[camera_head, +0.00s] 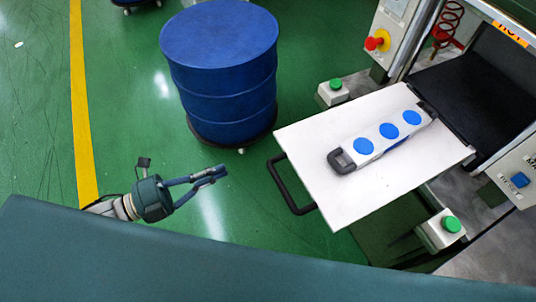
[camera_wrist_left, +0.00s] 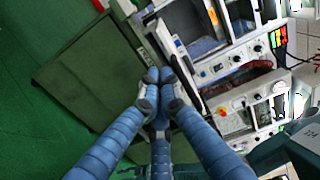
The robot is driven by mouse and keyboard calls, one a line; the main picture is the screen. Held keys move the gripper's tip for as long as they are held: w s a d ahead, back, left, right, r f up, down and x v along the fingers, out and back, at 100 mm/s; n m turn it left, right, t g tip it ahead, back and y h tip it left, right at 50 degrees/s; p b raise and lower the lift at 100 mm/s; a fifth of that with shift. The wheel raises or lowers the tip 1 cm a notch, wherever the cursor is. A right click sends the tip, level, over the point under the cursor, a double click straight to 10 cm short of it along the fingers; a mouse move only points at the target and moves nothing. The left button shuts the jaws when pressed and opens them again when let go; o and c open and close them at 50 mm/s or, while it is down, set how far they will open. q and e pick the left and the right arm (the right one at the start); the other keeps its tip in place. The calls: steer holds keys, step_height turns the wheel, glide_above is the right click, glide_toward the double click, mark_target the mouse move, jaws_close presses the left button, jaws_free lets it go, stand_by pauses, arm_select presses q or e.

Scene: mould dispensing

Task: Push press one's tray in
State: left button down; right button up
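Press one's tray (camera_head: 310,135) is a white plate with a black handle (camera_head: 290,190) on its left edge. It sticks out to the left from the dark opening of the press (camera_head: 485,75). A pale mould (camera_head: 400,140) with three blue discs and dark end pieces lies on the tray. In the left wrist view the blue fingertips (camera_wrist_left: 158,82) also meet. My right gripper is not in view.
A blue drum (camera_head: 220,75) on a wheeled base stands behind and left of the tray. Button boxes with green buttons stand by the tray's back (camera_head: 334,92) and front (camera_head: 442,229) sides. A red knob (camera_head: 378,40) is on the press. Green floor is clear around my gripper.

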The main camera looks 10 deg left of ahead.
arm_select(q)
steer(key=p+x, duration=0.3)
steer(key=x, duration=1.1)
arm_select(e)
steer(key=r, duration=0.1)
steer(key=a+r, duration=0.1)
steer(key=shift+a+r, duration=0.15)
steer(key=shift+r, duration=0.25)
arm_select(q)
steer(key=shift+d, duration=0.1)
